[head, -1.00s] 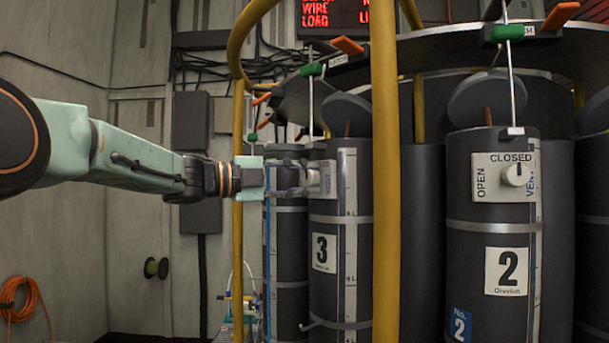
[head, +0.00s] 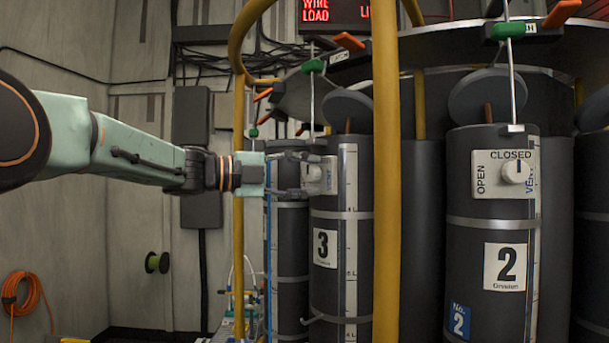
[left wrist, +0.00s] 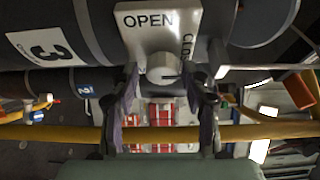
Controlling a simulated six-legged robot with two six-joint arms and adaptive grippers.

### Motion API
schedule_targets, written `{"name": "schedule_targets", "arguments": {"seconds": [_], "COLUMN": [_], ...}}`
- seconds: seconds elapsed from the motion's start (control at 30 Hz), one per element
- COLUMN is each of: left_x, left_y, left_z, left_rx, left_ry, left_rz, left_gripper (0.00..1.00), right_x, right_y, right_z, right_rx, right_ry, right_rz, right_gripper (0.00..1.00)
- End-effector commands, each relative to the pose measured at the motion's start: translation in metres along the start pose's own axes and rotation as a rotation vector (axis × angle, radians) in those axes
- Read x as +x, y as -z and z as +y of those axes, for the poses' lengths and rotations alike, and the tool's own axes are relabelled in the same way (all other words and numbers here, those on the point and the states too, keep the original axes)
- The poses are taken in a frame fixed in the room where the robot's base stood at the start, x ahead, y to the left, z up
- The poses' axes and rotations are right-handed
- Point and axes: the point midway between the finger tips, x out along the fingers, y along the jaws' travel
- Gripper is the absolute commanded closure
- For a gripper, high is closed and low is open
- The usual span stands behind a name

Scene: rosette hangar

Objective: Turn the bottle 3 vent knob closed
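Bottle 3 (head: 324,285) is a dark upright cylinder with a white "3" label. Its pale vent plate (head: 329,172) carries the vent knob (head: 313,174). In the left wrist view, the plate (left wrist: 148,38) shows "OPEN" and, sideways at right, "CLOSED", partly covered. The round knob (left wrist: 163,69) sits below the lettering; I cannot read its pointer surely. My left gripper (head: 304,189) reaches in from the left to the plate. In the left wrist view its fingers (left wrist: 168,76) stand apart on either side of the knob, with gaps visible. My right gripper is not in view.
A yellow post (head: 386,200) stands just right of bottle 3, and another yellow rail (head: 239,210) runs behind my left wrist. Bottle 2 (head: 470,270) stands at the right, with its own vent knob (head: 516,172). An orange hose coil (head: 30,293) hangs at left.

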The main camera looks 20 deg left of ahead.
Motion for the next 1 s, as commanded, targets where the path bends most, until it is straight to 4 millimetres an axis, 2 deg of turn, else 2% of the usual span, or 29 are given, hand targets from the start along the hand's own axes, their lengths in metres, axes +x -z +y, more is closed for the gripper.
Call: {"name": "schedule_targets", "arguments": {"seconds": [0.3, 0.43, 0.57, 0.8, 1.0], "left_x": [-0.001, -0.008, -0.029, -0.079, -0.109], "left_y": [-0.001, -0.001, -0.001, 0.000, 0.000], "left_z": [-0.003, -0.004, -0.004, -0.004, -0.003], "left_rx": [0.001, 0.000, -0.001, -0.001, 0.001], "left_ry": [0.005, 0.007, 0.011, 0.011, 0.008], "left_rz": [-0.004, -0.005, -0.005, -0.004, -0.004], "left_gripper": [0.46, 0.46, 0.46, 0.46, 0.46], "right_x": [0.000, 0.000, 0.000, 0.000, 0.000], "right_y": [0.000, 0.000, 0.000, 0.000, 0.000], "right_z": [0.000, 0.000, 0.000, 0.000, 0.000], "right_rx": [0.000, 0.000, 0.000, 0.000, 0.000], "right_ry": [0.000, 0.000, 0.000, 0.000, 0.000], "right_rz": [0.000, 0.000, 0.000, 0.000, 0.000], "right_gripper": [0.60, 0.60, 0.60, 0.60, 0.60]}}
